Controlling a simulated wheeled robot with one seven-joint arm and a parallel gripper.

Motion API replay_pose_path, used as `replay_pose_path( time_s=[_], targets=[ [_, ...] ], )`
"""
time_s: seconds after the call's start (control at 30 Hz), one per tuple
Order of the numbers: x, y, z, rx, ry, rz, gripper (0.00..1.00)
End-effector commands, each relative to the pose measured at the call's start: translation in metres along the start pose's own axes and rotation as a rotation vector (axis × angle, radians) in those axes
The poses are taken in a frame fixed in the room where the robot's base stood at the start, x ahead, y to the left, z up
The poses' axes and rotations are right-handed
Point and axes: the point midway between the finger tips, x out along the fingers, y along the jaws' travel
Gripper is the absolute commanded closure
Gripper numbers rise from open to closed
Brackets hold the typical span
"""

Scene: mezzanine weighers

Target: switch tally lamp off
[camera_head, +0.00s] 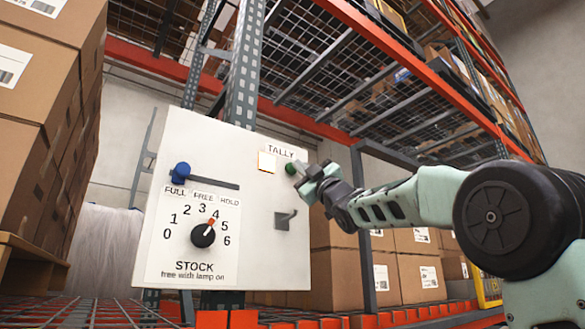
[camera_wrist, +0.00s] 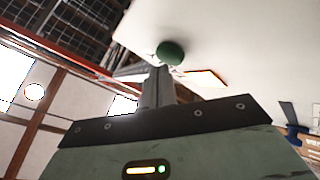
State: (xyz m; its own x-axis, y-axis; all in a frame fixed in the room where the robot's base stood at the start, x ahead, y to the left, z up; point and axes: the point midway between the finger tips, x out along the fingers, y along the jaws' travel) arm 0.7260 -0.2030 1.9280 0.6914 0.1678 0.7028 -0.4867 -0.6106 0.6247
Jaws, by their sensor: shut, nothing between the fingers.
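A white panel (camera_head: 240,140) carries the word TALLY at its upper right. Below it a square lamp (camera_head: 267,162) glows pale and warm. A round green button (camera_head: 291,168) sits just right of the lamp. My gripper (camera_head: 302,172) is shut and empty, its tips at the green button from the right; I cannot tell whether they touch. In the wrist view the green button (camera_wrist: 170,53) is just beyond the shut fingertips (camera_wrist: 160,72), and the lamp (camera_wrist: 205,77) shows an orange edge to the right.
The panel also has a blue slider knob (camera_head: 182,169) at the FULL end of its slot, a black STOCK dial (camera_head: 203,235) pointing near 4, and a grey hook (camera_head: 285,218) below the button. Stacked cartons (camera_head: 40,100) stand left; rack beams (camera_head: 400,55) cross above.

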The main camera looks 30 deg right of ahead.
Motion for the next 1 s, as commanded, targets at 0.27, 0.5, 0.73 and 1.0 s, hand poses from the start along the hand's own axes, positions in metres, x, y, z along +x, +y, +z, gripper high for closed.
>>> replay_pose_path(
  time_s=[0.27,0.5,0.73,1.0],
  targets=[
    [0.0000,0.0000,0.0001,0.000,0.000,0.000,1.00],
    [0.0000,0.0000,0.0000,0.000,0.000,0.000,1.00],
    [0.0031,-0.0031,0.0027,0.001,0.000,-0.001,1.00],
    [0.0065,-0.0046,0.0045,0.000,0.000,0.000,1.00]
  ],
)
